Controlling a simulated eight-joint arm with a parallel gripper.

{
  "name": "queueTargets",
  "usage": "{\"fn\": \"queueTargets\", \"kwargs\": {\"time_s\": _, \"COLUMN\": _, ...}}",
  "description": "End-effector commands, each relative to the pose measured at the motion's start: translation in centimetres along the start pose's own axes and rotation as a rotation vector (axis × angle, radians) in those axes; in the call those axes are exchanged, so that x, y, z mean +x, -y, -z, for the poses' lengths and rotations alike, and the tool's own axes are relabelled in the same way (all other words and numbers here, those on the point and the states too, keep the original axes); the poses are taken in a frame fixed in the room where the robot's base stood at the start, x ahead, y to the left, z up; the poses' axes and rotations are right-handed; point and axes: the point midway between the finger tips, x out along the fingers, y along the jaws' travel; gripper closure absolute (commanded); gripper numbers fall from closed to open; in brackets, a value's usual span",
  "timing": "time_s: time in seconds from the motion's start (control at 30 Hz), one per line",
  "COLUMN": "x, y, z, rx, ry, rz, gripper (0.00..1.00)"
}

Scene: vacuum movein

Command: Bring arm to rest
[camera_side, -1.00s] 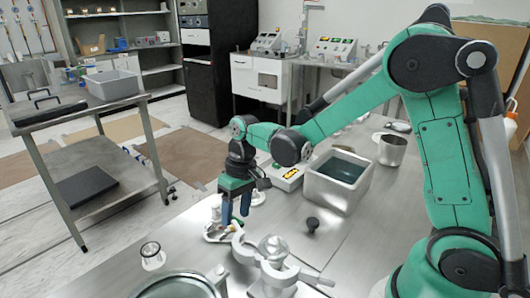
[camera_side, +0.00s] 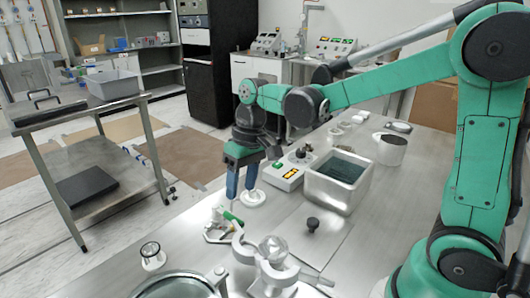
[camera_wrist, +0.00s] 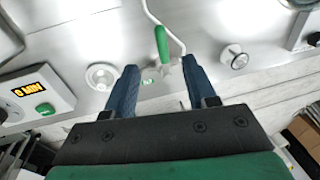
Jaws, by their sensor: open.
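My arm is green and black and reaches from the right over the metal table. My gripper (camera_side: 241,182) has two blue fingers pointing down. They are apart with nothing between them, also in the wrist view (camera_wrist: 158,75). In the side view it is above the table, just behind a small valve-like fitting with a green lever (camera_side: 226,224). In the wrist view the green lever (camera_wrist: 161,44) lies beyond the gap between the fingertips. A white round flange (camera_side: 251,198) stands close to the right of the fingers.
A control box with a yellow display (camera_side: 289,172) and a metal tank of dark liquid (camera_side: 340,178) stand right of the gripper. A white clamp with a glass part (camera_side: 272,255) and a round glass-topped vessel (camera_side: 175,287) are in front. A black knob (camera_side: 312,224) lies on open table.

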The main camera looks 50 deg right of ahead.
Motion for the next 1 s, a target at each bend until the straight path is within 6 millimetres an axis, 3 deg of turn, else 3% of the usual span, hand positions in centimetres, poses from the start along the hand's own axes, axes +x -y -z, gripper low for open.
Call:
{"fn": "queueTargets", "kwargs": {"time_s": 0.23, "x": -2.7, "y": 0.0, "z": -3.6, "rx": -0.01, "ry": -0.251, "rz": -0.087, "gripper": 0.49}}
{"fn": "queueTargets", "kwargs": {"time_s": 0.5, "x": -3.2, "y": -0.6, "z": -6.4, "rx": -0.037, "ry": -0.492, "rz": -0.154, "gripper": 0.49}}
{"fn": "queueTargets", "kwargs": {"time_s": 1.0, "x": -3.1, "y": -0.7, "z": -7.0, "rx": -0.046, "ry": -0.558, "rz": -0.169, "gripper": 0.49}}
